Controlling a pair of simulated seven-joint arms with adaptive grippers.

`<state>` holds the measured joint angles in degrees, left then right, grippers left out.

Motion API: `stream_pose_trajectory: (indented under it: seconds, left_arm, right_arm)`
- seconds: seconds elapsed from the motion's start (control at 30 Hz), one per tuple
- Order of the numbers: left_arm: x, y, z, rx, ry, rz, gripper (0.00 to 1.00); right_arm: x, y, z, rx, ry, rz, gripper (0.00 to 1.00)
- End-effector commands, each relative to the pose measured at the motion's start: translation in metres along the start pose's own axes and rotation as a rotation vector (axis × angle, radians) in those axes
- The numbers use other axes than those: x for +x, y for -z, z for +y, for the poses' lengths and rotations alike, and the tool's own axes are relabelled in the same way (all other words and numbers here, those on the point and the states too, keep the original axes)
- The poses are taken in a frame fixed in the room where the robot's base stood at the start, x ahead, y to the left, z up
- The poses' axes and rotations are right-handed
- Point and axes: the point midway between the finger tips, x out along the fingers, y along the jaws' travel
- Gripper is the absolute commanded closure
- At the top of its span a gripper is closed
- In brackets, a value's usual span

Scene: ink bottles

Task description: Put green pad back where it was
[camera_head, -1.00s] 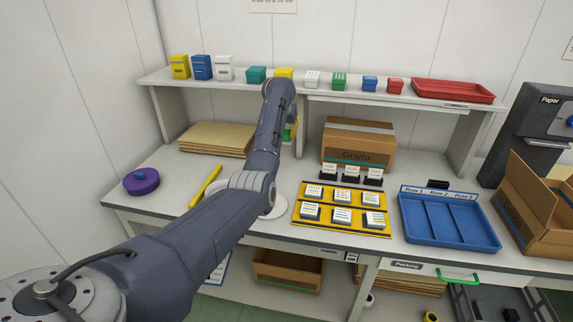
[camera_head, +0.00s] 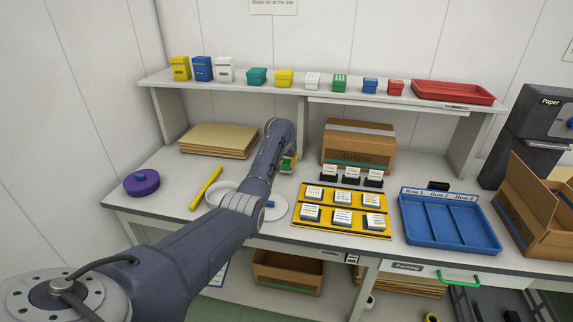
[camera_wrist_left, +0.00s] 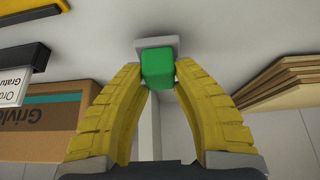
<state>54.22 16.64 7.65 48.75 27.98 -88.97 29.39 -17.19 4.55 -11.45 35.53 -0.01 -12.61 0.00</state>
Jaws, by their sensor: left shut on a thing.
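My left gripper (camera_head: 289,158) is shut on the green pad (camera_wrist_left: 157,67). In the wrist view the pad is a small green block between the tips of the two yellow fingers, with a light grey piece at its far end. In the head view the green pad (camera_head: 288,166) shows only partly past my wrist, over the back of the desk left of the cardboard box. I cannot tell whether it touches the desk. A round white dish (camera_head: 222,186) is partly hidden behind my left arm, with a small blue piece (camera_head: 270,204) at its right part. My right gripper is not in view.
The shelf (camera_head: 310,94) holds several coloured boxes and a red tray (camera_head: 452,91). On the desk are a cardboard box (camera_head: 358,146), label holders (camera_head: 351,176), yellow trays (camera_head: 343,222), a blue tray (camera_head: 448,225), stacked cardboard (camera_head: 218,140), a yellow bar (camera_head: 206,188) and a purple disc (camera_head: 141,182).

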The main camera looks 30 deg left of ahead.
Motion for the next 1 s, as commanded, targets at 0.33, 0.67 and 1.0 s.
stream_pose_trajectory:
  seconds: [0.33, 0.67, 1.0]
  left_arm:
    - [0.0085, -0.005, -0.0003, 0.0, 0.0, 0.001, 1.0]
    - [0.0109, -0.0066, -0.0003, 0.001, 0.001, 0.0, 0.61]
    - [0.0101, -0.0059, -0.0001, 0.001, 0.0, 0.001, 0.52]
  right_arm:
    - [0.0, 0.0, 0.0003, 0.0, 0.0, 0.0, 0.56]
    - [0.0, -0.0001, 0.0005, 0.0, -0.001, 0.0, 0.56]
    - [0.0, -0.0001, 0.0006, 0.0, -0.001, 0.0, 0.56]
